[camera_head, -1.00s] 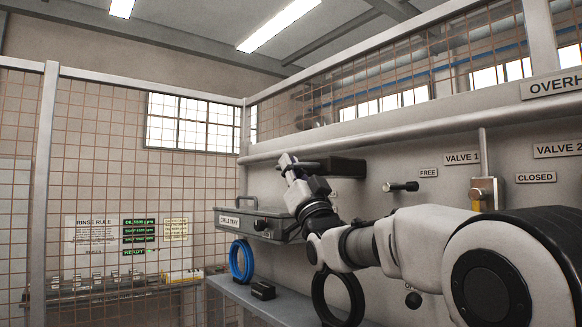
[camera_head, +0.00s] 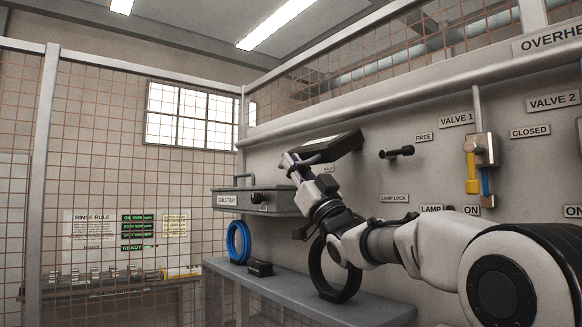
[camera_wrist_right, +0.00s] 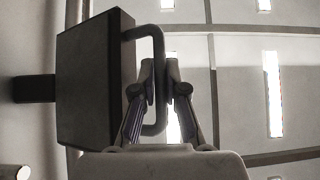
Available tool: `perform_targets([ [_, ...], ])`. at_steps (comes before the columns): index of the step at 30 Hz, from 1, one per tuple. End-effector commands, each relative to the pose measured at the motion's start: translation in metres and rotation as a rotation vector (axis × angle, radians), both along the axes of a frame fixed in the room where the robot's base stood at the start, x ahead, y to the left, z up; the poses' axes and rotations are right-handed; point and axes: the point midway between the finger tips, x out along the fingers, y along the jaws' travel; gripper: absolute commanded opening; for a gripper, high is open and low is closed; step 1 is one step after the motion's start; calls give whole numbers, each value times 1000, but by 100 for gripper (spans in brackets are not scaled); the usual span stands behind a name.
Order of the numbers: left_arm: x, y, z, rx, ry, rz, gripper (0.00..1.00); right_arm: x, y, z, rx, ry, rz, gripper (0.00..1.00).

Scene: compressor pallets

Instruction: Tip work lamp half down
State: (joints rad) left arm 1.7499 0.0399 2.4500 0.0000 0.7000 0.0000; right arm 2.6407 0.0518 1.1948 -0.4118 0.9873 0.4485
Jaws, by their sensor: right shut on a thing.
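The work lamp (camera_head: 338,148) is a dark, flat box on the back wall, above and right of the cable tray box. It sits tilted, its near-left edge lower than its far-right one. In the right wrist view the lamp (camera_wrist_right: 92,90) shows as a dark block with a bar handle (camera_wrist_right: 157,45) on its side. My right gripper (camera_head: 289,160) is at the lamp's near-left edge. In the wrist view its fingers (camera_wrist_right: 160,75) are shut around the handle. My left gripper is not in view.
The cable tray box (camera_head: 255,202) is just below and left of my right gripper. A shelf (camera_head: 300,287) below holds a blue coil (camera_head: 238,242) and a black ring (camera_head: 316,270). A black knob (camera_head: 397,152) and valve levers (camera_head: 472,180) stick out of the wall at right.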

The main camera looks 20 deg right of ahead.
Motion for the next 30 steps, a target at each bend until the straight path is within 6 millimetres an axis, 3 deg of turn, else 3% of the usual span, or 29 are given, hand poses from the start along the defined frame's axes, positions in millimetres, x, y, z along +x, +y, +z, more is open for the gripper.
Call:
perform_targets([
  [3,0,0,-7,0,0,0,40,1,-3,-8,1,3,-1,0],
  [17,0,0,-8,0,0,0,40,2,-4,-9,2,3,0,0],
  [18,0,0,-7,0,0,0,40,2,-4,-9,2,3,0,15],
  [19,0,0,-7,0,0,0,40,2,-4,-9,2,3,0,23],
  [30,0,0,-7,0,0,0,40,-1,-6,-10,2,3,0,23],
])
